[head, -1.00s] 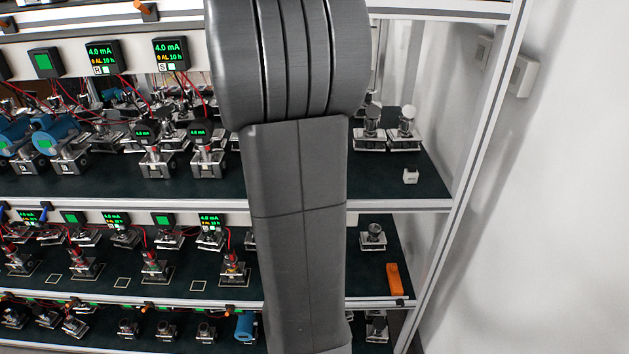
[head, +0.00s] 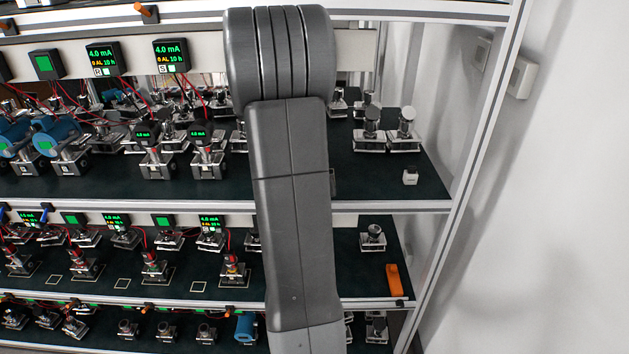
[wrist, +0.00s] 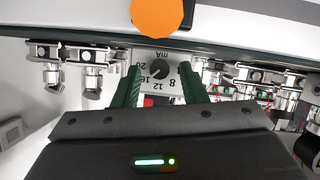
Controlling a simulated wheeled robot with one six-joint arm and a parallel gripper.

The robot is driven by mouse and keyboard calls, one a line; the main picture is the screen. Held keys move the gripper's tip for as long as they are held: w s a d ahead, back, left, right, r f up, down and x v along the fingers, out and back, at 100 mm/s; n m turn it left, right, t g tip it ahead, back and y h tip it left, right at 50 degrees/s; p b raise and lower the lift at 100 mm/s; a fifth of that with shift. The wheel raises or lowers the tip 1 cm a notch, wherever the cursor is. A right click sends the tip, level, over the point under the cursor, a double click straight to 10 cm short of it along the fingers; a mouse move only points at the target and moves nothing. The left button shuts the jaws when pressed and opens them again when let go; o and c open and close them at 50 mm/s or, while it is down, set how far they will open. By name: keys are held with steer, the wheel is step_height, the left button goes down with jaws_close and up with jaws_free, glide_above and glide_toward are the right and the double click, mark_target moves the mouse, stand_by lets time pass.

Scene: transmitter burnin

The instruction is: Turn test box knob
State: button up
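The test box (wrist: 172,84) shows in the wrist view as a light grey face, upside down, marked 8, 12, 16, 20 and mA. Its dark round knob (wrist: 158,70) is at the middle of the dial. My gripper (wrist: 159,78) has its two green fingers spread, one on each side of the knob in the picture. I see no contact with the knob. A small red part shows below the dial between the fingers. In the head view my gripper is not seen, and I cannot make out the test box; my arm covers the middle.
An orange disc (wrist: 160,15) on the shelf edge is above the dial in the wrist view. Metal fittings stand on both sides. In the head view, shelves hold several transmitters with green displays (head: 170,55), an orange block (head: 394,281) and a white block (head: 410,177).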

jaws_close()
steer(key=shift+f+b, duration=0.15)
steer(key=shift+b, duration=0.9)
steer(key=shift+d+m+y+b, duration=0.1)
steer(key=shift+m+y+b, duration=0.4)
steer(key=shift+b, duration=0.9)
steer(key=m+b, duration=0.1)
steer(key=b, duration=0.3)
steer(key=shift+y, duration=0.3)
steer(key=b, duration=0.5)
steer(key=m+y+b, duration=0.1)
steer(key=b, duration=0.5)
steer(key=shift+w+d+f+m, duration=0.1)
steer(key=shift+d+f+m, duration=0.05)
steer(key=shift+f+m, duration=0.2)
steer(key=m+b, duration=0.1)
steer(key=b, duration=0.6)
steer(key=shift+d+r+y, duration=0.1)
steer(key=shift+d+y, duration=0.05)
steer(key=shift+y, duration=0.25)
steer(key=shift+r+m+y+b, duration=0.2)
steer(key=shift+m+y+b, duration=0.45)
steer(key=shift+b, duration=1.65)
